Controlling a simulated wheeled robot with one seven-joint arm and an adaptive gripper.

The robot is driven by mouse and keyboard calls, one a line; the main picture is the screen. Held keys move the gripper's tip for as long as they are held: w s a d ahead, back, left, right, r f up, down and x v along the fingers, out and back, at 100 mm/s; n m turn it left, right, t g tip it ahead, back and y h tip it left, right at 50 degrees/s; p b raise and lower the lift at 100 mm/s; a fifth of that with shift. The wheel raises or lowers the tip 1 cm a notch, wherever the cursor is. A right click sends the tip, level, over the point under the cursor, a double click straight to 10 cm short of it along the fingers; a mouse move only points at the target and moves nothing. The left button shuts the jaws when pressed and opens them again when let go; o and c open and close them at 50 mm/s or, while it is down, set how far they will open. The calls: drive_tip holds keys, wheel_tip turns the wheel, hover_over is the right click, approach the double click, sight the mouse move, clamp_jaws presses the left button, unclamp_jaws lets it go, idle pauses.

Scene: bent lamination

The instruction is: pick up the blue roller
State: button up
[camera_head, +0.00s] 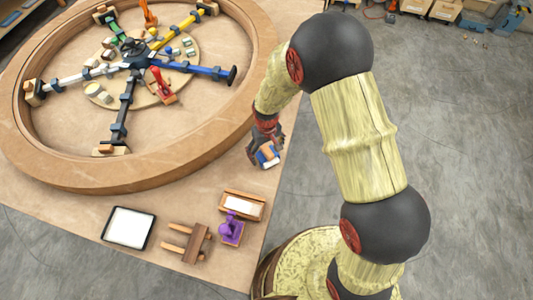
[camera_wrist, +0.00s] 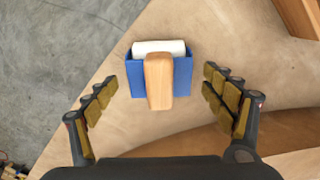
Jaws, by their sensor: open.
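The blue roller (camera_wrist: 183,78) shows in the wrist view, with a blue body, a white cylinder at its far side and a wooden handle on top. It rests on the tan table near the table's edge. My gripper (camera_wrist: 165,92) is open, its two padded fingers on either side of the roller with a gap on each side. In the head view the roller (camera_head: 267,156) lies just beneath my gripper (camera_head: 266,150), partly hidden by the fingers. I cannot tell the height of the fingertips above the table.
A large wooden ring (camera_head: 165,180) with a spoked clamp frame lies left of my gripper. A white tray (camera_head: 128,228), a wooden forked piece (camera_head: 190,243), a purple tool (camera_head: 231,230) and a wooden box (camera_head: 258,206) sit toward the near edge. Grey floor lies beyond the table's right edge.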

sight(266, 149)
drive_tip(key=c, duration=0.4)
drive_tip(key=c, duration=1.1)
drive_tip(key=shift+r, duration=0.2)
drive_tip(key=shift+r, duration=0.3)
wheel_tip(266, 149, up, 2)
drive_tip(key=shift+w+r, duration=0.1)
drive_tip(key=shift+s+d+r+p, duration=0.45)
drive_tip(key=shift+s+d+r, duration=0.2)
drive_tip(key=shift+s+r, duration=1.35)
drive_tip(key=shift+s+d+r+p, duration=0.55)
drive_tip(key=shift+s+r, duration=0.75)
drive_tip(key=shift+s, duration=1.25)
drive_tip(key=shift+s+d+r+p, duration=0.35)
drive_tip(key=shift+s+d+r, duration=0.4)
drive_tip(key=shift+s+r, duration=1.25)
